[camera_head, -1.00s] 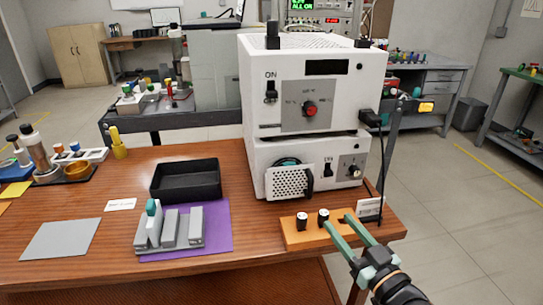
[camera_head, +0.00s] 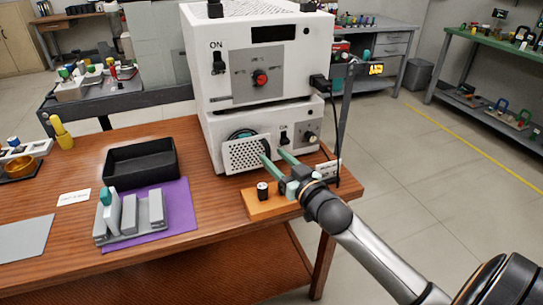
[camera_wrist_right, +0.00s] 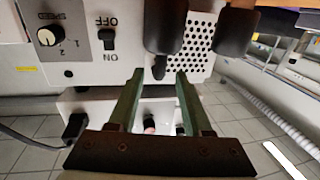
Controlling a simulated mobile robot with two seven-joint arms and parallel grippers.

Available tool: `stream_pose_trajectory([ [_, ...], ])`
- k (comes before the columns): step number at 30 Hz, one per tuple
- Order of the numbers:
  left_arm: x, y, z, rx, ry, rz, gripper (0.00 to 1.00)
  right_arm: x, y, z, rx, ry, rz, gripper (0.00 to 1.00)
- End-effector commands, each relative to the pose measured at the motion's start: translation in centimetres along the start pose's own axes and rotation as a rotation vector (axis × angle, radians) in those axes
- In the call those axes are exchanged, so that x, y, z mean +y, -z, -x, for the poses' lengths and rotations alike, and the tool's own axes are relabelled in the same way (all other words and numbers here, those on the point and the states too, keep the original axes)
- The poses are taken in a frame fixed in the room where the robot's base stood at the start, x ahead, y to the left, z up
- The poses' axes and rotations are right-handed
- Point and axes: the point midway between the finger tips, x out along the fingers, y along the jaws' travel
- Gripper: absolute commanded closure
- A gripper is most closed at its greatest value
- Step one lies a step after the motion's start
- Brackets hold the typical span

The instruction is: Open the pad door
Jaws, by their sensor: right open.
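The pad door appears to be the white perforated plate (camera_head: 246,154) on the front of the lower white machine (camera_head: 212,130). A round teal-rimmed part shows behind its top edge. In the right wrist view the plate (camera_wrist_right: 200,45) appears beyond my fingers, partly hidden by dark rounded shapes (camera_wrist_right: 165,30) that I cannot identify. My left gripper is not in view.
A switch (camera_head: 284,133) and a dial (camera_head: 309,137) are close by. A black tray (camera_head: 140,162) and a purple mat (camera_head: 180,208) are to the left.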

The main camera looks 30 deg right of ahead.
Motion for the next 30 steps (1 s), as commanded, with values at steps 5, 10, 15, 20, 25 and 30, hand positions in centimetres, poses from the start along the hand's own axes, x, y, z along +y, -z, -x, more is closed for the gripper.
stream_pose_trajectory([
  [5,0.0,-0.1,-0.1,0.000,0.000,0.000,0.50,0.0,0.0,-1.6,0.001,0.001,0.000,0.50],
  [10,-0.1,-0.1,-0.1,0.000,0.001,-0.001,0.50,0.0,0.0,-2.1,0.001,0.001,0.000,0.50],
  [15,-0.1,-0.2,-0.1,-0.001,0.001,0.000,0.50,0.0,0.0,-2.2,0.000,0.001,0.000,0.50],
  [20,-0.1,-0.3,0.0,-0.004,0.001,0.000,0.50,0.0,0.0,-2.1,0.000,0.001,0.000,0.62],
  [25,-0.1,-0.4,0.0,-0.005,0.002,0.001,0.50,0.0,0.0,-2.1,0.000,0.001,0.000,0.81],
  [30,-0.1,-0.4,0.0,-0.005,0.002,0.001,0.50,-0.1,0.0,-2.1,0.000,0.002,-0.001,1.00],
])
